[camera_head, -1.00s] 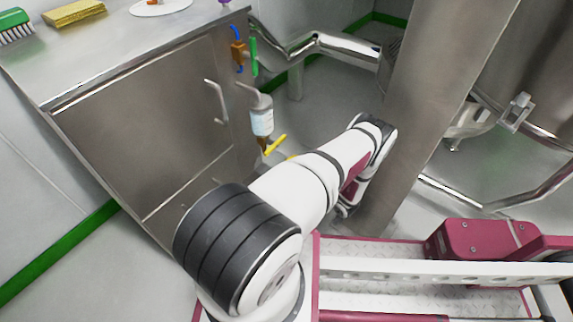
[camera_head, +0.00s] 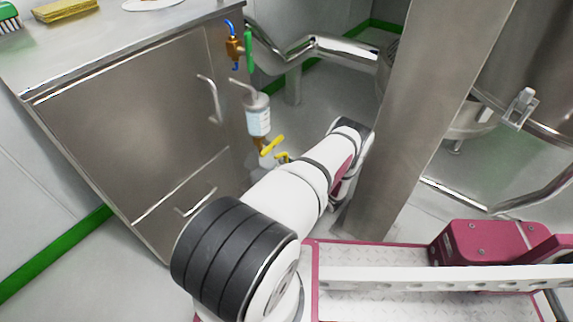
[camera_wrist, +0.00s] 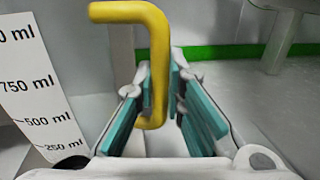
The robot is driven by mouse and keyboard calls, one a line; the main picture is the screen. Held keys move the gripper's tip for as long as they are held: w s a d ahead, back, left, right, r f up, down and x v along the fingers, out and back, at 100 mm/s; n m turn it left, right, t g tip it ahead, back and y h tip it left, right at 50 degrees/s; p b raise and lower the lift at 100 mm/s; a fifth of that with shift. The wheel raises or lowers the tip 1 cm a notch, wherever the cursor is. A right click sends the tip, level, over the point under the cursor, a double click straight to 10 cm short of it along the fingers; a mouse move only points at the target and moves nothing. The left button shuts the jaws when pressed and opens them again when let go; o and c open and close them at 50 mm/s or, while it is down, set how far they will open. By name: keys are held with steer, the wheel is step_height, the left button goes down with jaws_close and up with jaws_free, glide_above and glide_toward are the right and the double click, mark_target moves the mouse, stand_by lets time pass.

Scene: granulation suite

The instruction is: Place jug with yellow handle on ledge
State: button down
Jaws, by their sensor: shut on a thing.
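My gripper (camera_wrist: 160,100) is shut on the yellow handle (camera_wrist: 152,50) of the jug, with teal pads on both sides of it. The jug's white scale (camera_wrist: 48,100), marked 250 to 750 ml, stands at the left of the wrist view. In the head view a yellow handle piece (camera_head: 282,157) shows just behind my arm; most of the jug and my gripper are hidden there. I cannot tell which surface is the ledge.
A steel cabinet (camera_head: 130,120) stands at left, its counter (camera_head: 110,50) holding a yellow sponge (camera_head: 66,9). A labelled bottle (camera_head: 258,120) is on its right side, above a yellow-levered valve (camera_head: 271,145). A steel column (camera_head: 425,100) rises close right of my arm.

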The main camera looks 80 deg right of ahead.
steer(key=shift+f, duration=0.1)
steer(key=c, duration=1.7)
jaws_free()
steer(key=shift+o, duration=0.2)
steer(key=p+v, duration=0.3)
steer(key=v, duration=0.9)
steer(key=shift+a, duration=0.1)
